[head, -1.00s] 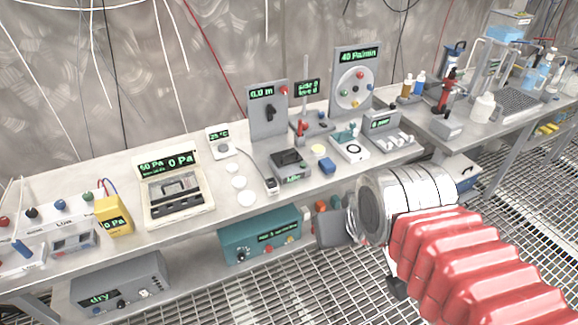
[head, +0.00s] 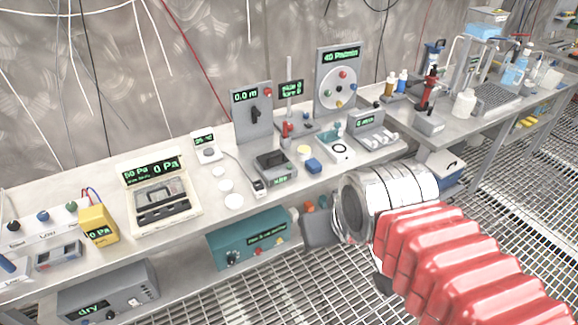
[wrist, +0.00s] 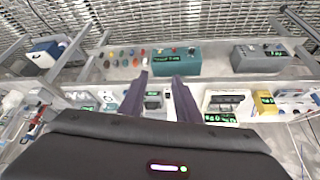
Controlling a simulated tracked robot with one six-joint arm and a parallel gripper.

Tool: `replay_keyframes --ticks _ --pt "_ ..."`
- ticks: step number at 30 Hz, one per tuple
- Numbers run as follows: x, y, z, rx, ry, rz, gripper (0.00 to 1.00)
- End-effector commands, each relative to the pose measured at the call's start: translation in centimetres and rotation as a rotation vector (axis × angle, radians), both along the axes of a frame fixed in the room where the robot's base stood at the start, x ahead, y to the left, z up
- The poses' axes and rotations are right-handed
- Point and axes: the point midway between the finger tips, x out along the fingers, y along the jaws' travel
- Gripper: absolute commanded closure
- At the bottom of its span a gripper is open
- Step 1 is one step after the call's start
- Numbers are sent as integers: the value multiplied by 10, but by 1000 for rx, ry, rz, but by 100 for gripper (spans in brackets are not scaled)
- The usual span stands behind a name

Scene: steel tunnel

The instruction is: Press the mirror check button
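I cannot read any label that marks the mirror check button. Several small panels with buttons stand on the bench (head: 110,262). A grey panel reads 0.0 m (head: 249,120) and has a black lever and a red knob. A round-faced panel reads 40 Pa/min (head: 330,112) and has coloured knobs. A low grey unit with a green display (head: 374,135) stands to its right. My gripper (wrist: 160,78) is open and empty in the wrist view, its two dark fingers apart above the bench devices. In the head view my arm hides the fingers.
An open cream case (head: 165,205), a yellow meter (head: 97,225) and white discs (head: 233,201) lie on the bench. A teal box (head: 250,240) and a grey box reading dry (head: 108,295) sit on the lower shelf. Grated floor (head: 520,215) lies in front.

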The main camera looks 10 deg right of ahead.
Motion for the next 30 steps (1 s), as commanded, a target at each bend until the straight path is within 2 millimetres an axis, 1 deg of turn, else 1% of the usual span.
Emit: replay_keyframes --ticks 1,2,12,30 --pt "0 0 0 0 0 0 74" --pt "0 0 0 0 0 0 76" --pt "0 0 0 0 0 0 100" --pt "0 0 0 0 0 0 100"
